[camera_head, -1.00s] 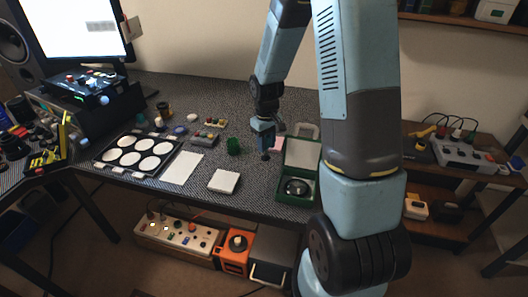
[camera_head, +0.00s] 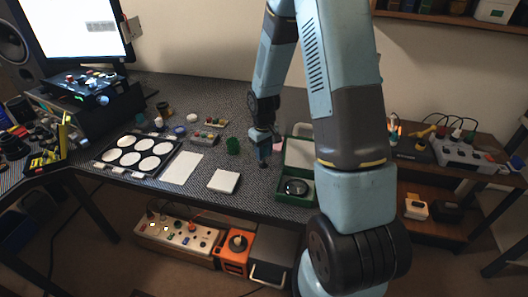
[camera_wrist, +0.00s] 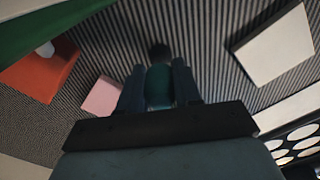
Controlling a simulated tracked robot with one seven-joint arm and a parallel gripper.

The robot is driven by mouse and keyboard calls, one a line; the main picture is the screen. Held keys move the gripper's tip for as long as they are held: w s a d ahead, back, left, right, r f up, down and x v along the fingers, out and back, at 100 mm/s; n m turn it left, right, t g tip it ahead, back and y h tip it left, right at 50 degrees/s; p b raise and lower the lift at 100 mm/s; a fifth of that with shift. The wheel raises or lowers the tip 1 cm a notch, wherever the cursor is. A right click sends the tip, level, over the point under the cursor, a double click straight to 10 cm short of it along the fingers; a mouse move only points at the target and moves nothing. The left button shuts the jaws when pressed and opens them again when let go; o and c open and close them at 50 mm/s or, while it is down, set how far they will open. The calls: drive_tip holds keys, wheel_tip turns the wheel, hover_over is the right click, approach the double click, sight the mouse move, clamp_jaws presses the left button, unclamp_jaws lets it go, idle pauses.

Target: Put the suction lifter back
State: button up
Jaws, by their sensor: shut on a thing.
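My gripper (camera_head: 264,155) hangs over the middle of the bench, just left of the open green case. It is shut on the suction lifter (camera_wrist: 158,88). In the wrist view the lifter shows a teal body between the two dark fingers, with a dark round end (camera_wrist: 160,53) pointing away from them. In the head view the lifter's dark tip (camera_head: 263,164) is small and close above the bench top. I cannot tell whether it touches. The fingers hide part of the lifter.
The open green case (camera_head: 310,199) holds a dark round lens (camera_head: 295,187). In the wrist view, a pink block (camera_wrist: 102,97) and a red-orange block (camera_wrist: 40,70) are nearby.

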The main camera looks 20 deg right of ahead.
drive_tip(key=o, duration=1)
wheel_tip(320, 180, up, 12)
drive_tip(key=shift+r, duration=0.2)
drive_tip(key=s+r+m+t, duration=0.3)
drive_tip(key=s+r+t, duration=0.1)
drive_tip(key=s+r, duration=1.4)
drive_tip(key=shift+m+t, duration=0.5)
drive_tip(key=shift+t, duration=0.3)
drive_tip(key=shift+s+r, duration=0.95)
drive_tip(key=shift+s, duration=0.35)
drive_tip(key=shift+s+r, duration=0.95)
drive_tip(key=shift+s, duration=0.4)
drive_tip(key=shift+s+r, duration=0.95)
drive_tip(key=shift+s, duration=0.35)
